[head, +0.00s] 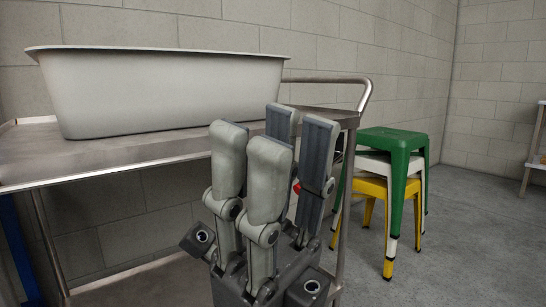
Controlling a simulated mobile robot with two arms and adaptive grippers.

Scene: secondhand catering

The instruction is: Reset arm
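My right gripper (275,125) stands in the lower middle of the head view with its fingers pointing up. The light grey fingers and the dark-padded fingers are apart, with no object between the tips. It is in front of the metal cart and hides part of its right end. A small red spot (297,187) shows by the fingers; I cannot tell what it is. My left gripper is not in view.
A large white tub (165,90) stands on the metal cart (110,158), which has a push handle at right. Stacked green (393,139), white and yellow (370,190) stools stand right of it. A shelf (537,150) edges in at far right. The floor between is clear.

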